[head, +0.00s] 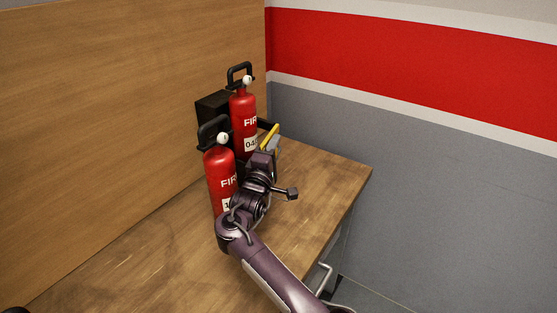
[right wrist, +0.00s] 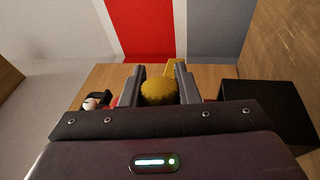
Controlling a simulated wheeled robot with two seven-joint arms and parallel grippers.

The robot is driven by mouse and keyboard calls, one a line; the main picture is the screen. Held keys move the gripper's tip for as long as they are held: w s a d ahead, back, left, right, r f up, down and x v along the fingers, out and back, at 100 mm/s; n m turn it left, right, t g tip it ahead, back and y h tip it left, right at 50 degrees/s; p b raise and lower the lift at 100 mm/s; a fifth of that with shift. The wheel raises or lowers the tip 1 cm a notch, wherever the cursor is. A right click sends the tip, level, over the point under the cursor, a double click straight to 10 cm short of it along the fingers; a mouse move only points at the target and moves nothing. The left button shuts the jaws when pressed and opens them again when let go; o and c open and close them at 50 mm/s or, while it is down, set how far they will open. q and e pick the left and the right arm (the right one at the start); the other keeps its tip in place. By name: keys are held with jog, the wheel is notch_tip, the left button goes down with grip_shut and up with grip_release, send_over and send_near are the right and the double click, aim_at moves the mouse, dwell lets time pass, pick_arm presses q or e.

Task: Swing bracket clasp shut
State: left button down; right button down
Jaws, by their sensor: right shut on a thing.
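Two red fire extinguishers stand on the wooden worktop, a rear one (head: 243,108) and a front one (head: 218,170). A black bracket (head: 212,107) sits behind the rear one, against the wood panel. A yellow clasp (head: 270,134) sticks out at the right of the rear extinguisher. My right gripper (head: 271,147) is at this clasp. In the right wrist view, the yellow clasp (right wrist: 159,91) lies between the two fingers of my right gripper (right wrist: 160,76), shut on it. The fingers and arm hide part of the clasp and its hinge.
The worktop (head: 310,180) is clear to the right up to its edge. A wood panel (head: 120,110) rises on the left. A grey wall with a red stripe (head: 410,60) stands behind. The front extinguisher is close beside my right arm.

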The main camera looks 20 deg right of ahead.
jog(key=shift+a, duration=0.15)
dwell(0.3)
jog(key=c, duration=1.1)
grip_release()
jog(key=shift+w, duration=0.1)
jog(key=shift+f, duration=0.1)
